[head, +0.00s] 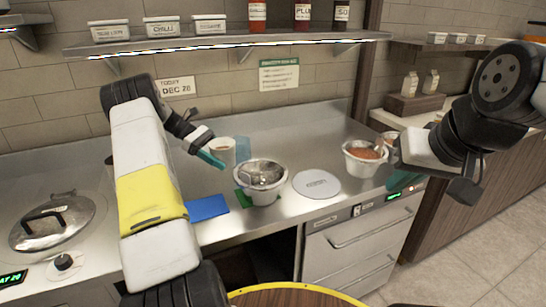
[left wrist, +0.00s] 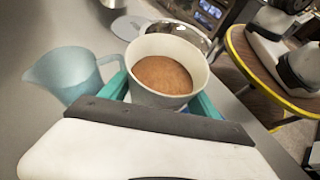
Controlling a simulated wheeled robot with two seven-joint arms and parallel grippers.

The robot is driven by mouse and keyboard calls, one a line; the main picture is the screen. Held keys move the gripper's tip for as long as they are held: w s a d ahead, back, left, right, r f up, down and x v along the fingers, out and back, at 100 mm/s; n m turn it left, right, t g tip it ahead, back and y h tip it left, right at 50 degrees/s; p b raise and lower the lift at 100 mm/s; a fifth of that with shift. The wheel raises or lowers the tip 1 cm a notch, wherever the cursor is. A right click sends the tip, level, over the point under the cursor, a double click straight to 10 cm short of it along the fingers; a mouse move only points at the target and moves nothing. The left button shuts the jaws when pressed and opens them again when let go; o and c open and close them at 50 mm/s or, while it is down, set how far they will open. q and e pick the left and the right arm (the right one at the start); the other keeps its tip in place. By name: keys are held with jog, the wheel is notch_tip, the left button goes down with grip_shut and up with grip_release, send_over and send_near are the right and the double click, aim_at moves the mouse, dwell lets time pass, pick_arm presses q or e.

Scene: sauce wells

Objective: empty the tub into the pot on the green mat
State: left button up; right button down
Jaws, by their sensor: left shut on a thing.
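The tub (left wrist: 150,92), white with brown-orange sauce inside, sits between the teal fingers of my left gripper (left wrist: 165,105) in the left wrist view. It looks roughly upright. In the head view my left gripper (head: 212,158) is shut on the tub (head: 222,146), left of and behind the pot; whether the tub touches the counter is unclear.
A blue translucent jug (left wrist: 62,76) stands beside the tub. A blue mat (head: 207,208) lies left of the pot, a white disc (head: 316,184) right of it. Another pot (head: 362,168) with red sauce stands further right. A shelf (head: 230,42) hangs above the counter.

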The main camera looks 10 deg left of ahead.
aim_at(233, 154)
pick_arm(q)
jog(key=shift+d+r, duration=0.1)
jog(key=shift+r, duration=0.1)
jog(key=shift+s+d+r+y, duration=0.2)
jog(key=shift+d+r+y, duration=0.2)
jog(key=shift+y, duration=0.6)
jog(key=shift+s+d+r+t+y, duration=0.1)
jog(key=shift+d+r+t+y, duration=0.15)
jog(key=shift+r+y, duration=0.3)
jog(key=shift+s+d+r+t+y, duration=0.1)
jog(key=shift+d+r+t+y, duration=0.2)
jog(key=shift+r, duration=0.3)
jog(key=y, duration=0.2)
jog(key=d+r+t+y, duration=0.1)
jog(key=y, duration=0.1)
jog(key=d+m+y, duration=0.1)
jog(key=y, duration=0.1)
jog(key=shift+s+d+r+t, duration=0.2)
jog(key=shift+s+r+t, duration=0.05)
jog(key=shift+s+r, duration=0.1)
jog(key=shift+r+y, duration=0.3)
jog(key=shift+y, duration=0.15)
jog(key=shift+s+d+r+t+y, duration=0.15)
jog(key=shift+r+t+y, duration=0.25)
jog(key=shift+y, duration=0.3)
jog(key=shift+w+d+r+t+y, duration=0.1)
jog(key=shift+r+t+y, duration=0.3)
jog(key=shift+y, duration=0.3)
jog(key=shift+s+d+r, duration=0.1)
